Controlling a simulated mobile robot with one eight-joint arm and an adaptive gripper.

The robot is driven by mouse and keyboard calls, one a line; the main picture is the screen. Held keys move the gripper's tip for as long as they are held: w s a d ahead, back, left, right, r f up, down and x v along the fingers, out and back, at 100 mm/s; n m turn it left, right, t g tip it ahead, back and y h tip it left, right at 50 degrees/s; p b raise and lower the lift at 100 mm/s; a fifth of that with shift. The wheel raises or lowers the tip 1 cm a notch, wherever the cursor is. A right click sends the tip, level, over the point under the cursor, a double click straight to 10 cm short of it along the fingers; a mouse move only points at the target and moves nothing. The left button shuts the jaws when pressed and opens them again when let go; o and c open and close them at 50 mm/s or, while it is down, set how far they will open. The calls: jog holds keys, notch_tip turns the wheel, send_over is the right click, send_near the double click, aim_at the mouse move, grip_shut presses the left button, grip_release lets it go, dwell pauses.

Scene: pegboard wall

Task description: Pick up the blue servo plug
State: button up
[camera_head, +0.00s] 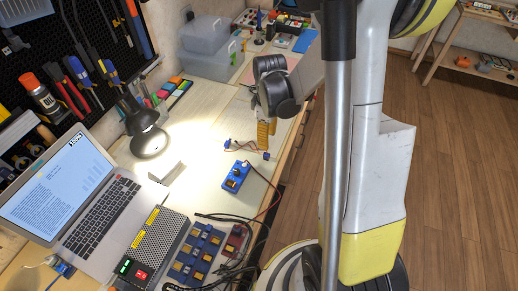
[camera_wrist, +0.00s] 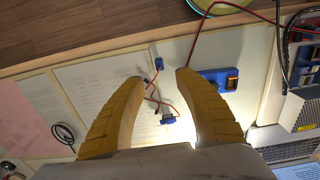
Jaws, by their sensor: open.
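Two small blue parts joined by a thin red and dark cable lie on the pale worktop. One (camera_head: 266,155) is nearer the table's front edge and also shows in the wrist view (camera_wrist: 159,63). The other (camera_head: 227,143) lies farther in and also shows in the wrist view (camera_wrist: 168,121). I cannot tell for certain which is the servo plug. My gripper (camera_head: 267,132), with yellow ribbed fingers, points down above this area. In the wrist view my gripper (camera_wrist: 161,76) is open and empty, with the cable showing between its fingers.
A blue box (camera_head: 236,178) with red and black leads lies close by. A laptop (camera_head: 105,205), a black lamp (camera_head: 148,138) and a perforated metal power supply (camera_head: 153,244) stand to the left. Blue modules (camera_head: 197,255) sit in front. Clear bins (camera_head: 206,45) stand at the back.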

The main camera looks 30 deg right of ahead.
aim_at(267, 154)
notch_tip(267, 154, down, 10)
jog(key=b, duration=0.5)
jog(key=shift+r, duration=0.1)
grip_shut()
